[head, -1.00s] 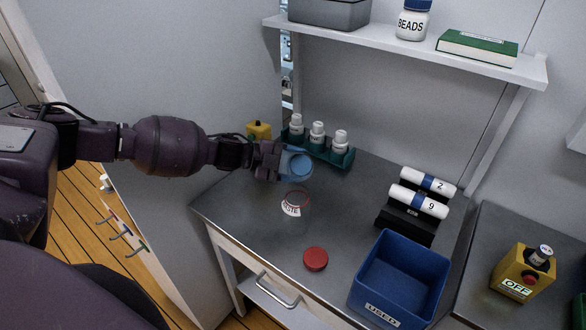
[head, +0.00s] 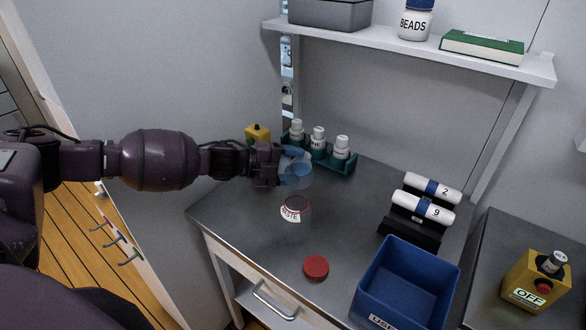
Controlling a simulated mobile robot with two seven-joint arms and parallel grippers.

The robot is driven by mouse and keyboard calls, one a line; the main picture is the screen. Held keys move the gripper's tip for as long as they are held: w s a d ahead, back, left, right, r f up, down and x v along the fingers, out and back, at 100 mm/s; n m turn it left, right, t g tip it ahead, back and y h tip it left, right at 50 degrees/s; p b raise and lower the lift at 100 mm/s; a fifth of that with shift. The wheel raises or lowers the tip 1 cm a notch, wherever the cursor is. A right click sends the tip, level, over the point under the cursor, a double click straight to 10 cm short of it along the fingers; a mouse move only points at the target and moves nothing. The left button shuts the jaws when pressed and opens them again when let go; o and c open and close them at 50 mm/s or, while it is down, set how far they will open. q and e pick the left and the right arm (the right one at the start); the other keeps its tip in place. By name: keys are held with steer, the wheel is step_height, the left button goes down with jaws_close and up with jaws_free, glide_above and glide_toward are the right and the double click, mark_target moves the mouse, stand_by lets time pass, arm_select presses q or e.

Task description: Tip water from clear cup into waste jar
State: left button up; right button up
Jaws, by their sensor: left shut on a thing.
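The clear cup (head: 298,172) with blue-tinted water is above the work table, just behind and above the waste jar. My left gripper (head: 281,166) is shut on the cup from its left side. The cup looks tilted, but its exact angle is hard to tell. The waste jar (head: 296,214) is clear, with a red rim and a white label, and stands open and upright on the table. I see no water inside it. A red lid (head: 316,267) lies on the table in front of the jar. My right gripper is not in view.
A green rack (head: 340,165) with white-capped bottles stands behind the cup, beside a yellow object (head: 257,133). A blue bin (head: 408,283) and a black stand (head: 410,228) with two white rolls are at the right. A shelf (head: 420,50) hangs above.

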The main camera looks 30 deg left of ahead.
mark_target(294, 159)
arm_select(q)
steer(key=shift+s+m+t+b, duration=0.1)
steer(key=shift+m+t+b, duration=0.2)
steer(key=shift+m+b, duration=0.25)
steer(key=shift+s+d+r+m+t, duration=0.1)
steer(key=shift+s+r+m+t, duration=0.1)
steer(key=shift+r+m, duration=0.15)
steer(key=shift+s+r+m+t, duration=0.1)
steer(key=shift+r+m+t, duration=0.15)
steer(key=shift+m, duration=0.15)
steer(key=shift+s+d+r+m, duration=0.1)
steer(key=shift+r+m, duration=0.15)
steer(key=shift+m, duration=0.25)
steer(key=shift+s+d+r+m+t+h, duration=0.1)
steer(key=shift+s+r+m+t+h, duration=0.15)
steer(key=shift+m, duration=0.25)
steer(key=shift+s+d+r+m+t+h, duration=0.1)
steer(key=shift+s+r+m+t+h, duration=0.1)
steer(key=shift+r+m, duration=0.25)
steer(key=shift+m, duration=0.25)
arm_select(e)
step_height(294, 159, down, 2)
arm_select(q)
steer(key=shift+r, duration=0.1)
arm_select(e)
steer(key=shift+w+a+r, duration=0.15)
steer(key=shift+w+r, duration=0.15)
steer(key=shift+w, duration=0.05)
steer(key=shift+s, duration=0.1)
